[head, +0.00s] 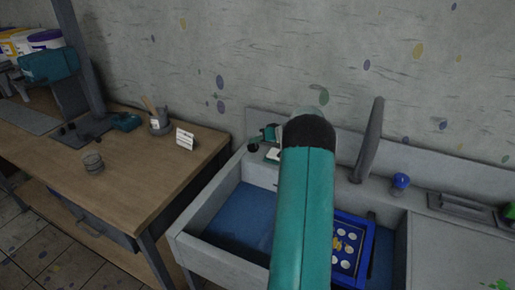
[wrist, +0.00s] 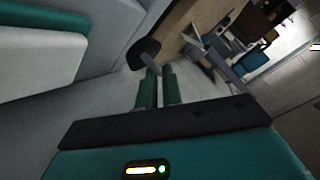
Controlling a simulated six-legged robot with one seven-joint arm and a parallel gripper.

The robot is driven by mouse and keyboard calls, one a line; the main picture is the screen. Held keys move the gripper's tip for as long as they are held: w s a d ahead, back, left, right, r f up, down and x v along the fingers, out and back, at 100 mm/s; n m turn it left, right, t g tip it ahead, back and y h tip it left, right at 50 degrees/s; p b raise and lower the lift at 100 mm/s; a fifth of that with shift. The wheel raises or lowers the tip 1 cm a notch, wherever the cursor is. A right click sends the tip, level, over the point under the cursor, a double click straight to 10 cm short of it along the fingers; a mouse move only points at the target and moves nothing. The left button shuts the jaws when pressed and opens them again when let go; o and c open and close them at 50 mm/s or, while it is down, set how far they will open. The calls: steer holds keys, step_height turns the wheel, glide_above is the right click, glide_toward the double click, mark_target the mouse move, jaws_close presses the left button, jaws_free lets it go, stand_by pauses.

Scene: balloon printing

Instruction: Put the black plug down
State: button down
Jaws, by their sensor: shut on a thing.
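My gripper (wrist: 158,75) has two green fingers, shut on the black plug (wrist: 143,53). The plug is a dark rounded disc at the fingertips in the wrist view. In the head view my teal arm covers the middle of the sink, and part of my gripper (head: 268,132) shows left of the arm. The plug (head: 253,145) shows there as a small dark shape near the sink's back left corner. I cannot tell whether it touches the rim.
The grey sink (head: 205,213) has a blue bottom and holds a blue-framed screen (head: 362,222). A faucet (head: 370,140) rises behind it. A wooden table (head: 140,165) stands at left with a cup of tools (head: 159,121) and a white card (head: 185,138).

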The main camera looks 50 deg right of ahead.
mark_target(257, 147)
steer(key=shift+w+d+f, duration=0.25)
steer(key=shift+w+f, duration=0.05)
steer(key=shift+f, duration=1.7)
steer(key=c, duration=1.6)
jaws_free()
steer(key=shift+f, duration=0.1)
steer(key=shift+o, duration=0.2)
